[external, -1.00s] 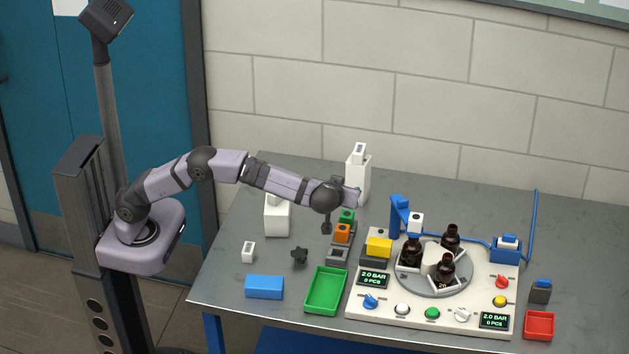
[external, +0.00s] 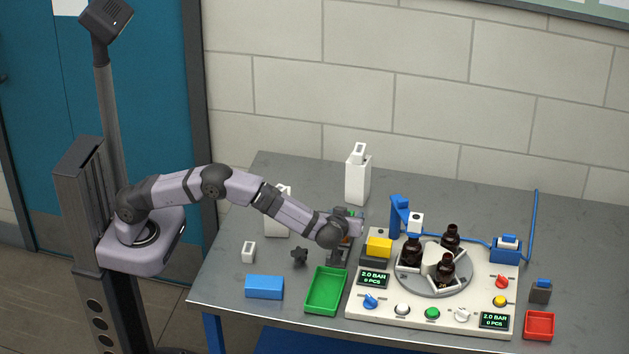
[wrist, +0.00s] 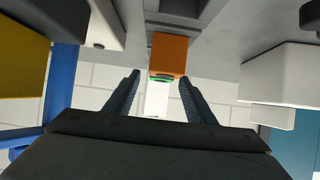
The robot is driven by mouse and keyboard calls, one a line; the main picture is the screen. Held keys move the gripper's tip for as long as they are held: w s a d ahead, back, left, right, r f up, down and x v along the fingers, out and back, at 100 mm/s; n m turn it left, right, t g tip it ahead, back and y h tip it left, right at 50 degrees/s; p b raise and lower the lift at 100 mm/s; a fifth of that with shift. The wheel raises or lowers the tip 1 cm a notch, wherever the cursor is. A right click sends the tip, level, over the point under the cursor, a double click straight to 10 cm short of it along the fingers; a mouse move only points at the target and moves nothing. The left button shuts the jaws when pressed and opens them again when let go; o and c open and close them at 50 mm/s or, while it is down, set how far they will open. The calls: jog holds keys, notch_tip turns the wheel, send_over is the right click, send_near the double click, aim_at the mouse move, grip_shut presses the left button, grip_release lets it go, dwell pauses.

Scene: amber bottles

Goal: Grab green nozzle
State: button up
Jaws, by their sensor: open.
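The green nozzle (wrist: 163,79) shows in the wrist view only as a thin green edge behind the orange block (wrist: 169,54). The rest of it is hidden there. In the external view my wrist and hand cover most of the row that holds the green and orange pieces. My gripper (wrist: 159,77) is open, with its two dark fingers spread left and right. In the wrist view the orange block and green edge lie between the fingertips. I see no grip on either, and contact cannot be told.
A green tray (external: 325,291), a blue block (external: 264,287) and a black knob (external: 299,256) lie in front. A tall white container (external: 358,180) stands behind.

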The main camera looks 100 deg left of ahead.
aim_at(349, 212)
jog(key=shift+p+x, duration=1.15)
jog(key=shift+x, duration=1.9)
jog(key=c, duration=1.1)
